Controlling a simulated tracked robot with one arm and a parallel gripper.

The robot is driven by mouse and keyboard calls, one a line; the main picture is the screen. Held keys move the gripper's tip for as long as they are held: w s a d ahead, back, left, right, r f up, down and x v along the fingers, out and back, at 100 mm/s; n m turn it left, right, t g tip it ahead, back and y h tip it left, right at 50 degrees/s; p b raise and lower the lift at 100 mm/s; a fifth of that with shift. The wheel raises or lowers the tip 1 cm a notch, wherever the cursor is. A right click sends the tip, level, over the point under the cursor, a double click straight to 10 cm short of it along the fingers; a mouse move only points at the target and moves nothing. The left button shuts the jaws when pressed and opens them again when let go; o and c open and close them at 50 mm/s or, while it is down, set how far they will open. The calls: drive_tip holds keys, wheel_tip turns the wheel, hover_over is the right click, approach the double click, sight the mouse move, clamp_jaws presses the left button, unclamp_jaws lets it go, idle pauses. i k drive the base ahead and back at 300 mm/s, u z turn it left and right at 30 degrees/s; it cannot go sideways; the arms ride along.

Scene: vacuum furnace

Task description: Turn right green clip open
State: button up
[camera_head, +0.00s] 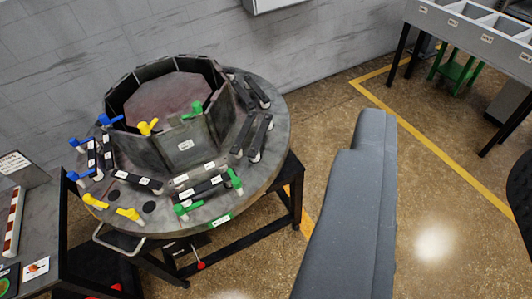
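The round furnace fixture (268,125) stands on a dark frame left of centre in the head camera view, with an octagonal chamber in its middle. Three green clips show. The right green clip (235,179) sits near the right end of a dark bar at the front of the ring. Another green clip (187,208) sits at the bar's left end, lower down. A third green clip (194,110) is on the chamber's upper rim. My gripper is not in view, so I cannot tell whether it is open or shut.
Yellow clips (128,214) and blue clips (78,174) sit along the ring's left side. A wire handle (116,244) sticks out at its front left. A table (36,184) stands at the left edge, and a bin table (460,35) at the upper right. Floor between is clear.

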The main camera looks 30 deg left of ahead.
sight(237, 182)
drive_tip(key=u, duration=0.15)
drive_tip(key=i, duration=0.9)
drive_tip(key=u, duration=0.35)
